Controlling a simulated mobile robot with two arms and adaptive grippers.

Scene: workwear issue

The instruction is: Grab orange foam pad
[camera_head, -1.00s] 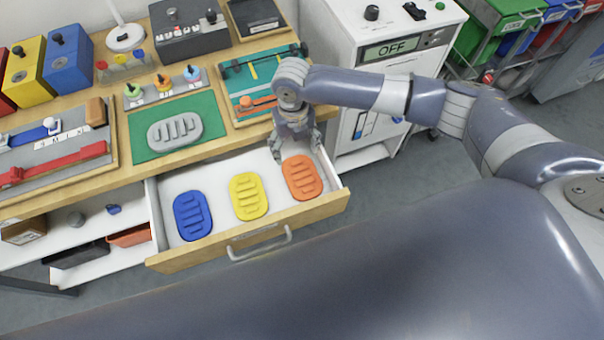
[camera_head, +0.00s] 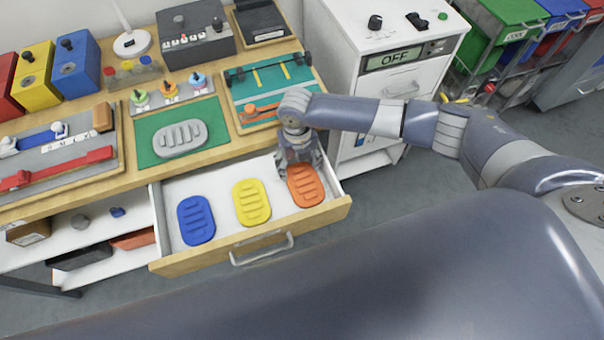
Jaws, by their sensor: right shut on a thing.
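The orange foam pad (camera_head: 306,190) is a ribbed oval lying at the right end of the open drawer (camera_head: 222,255). My right gripper (camera_head: 299,167) reaches down into the drawer and is shut on the pad's far end. The pad appears to lie on or very near the drawer floor. A blue pad (camera_head: 196,220) and a yellow pad (camera_head: 251,203) of the same shape lie to its left. My left gripper is not in view.
A grey pad (camera_head: 180,138) lies on a green mat (camera_head: 148,157) on the workbench above the drawer. A white cabinet (camera_head: 345,60) stands right of the drawer. The drawer handle (camera_head: 262,249) sticks out in front. The drawer's right wall is close to my gripper.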

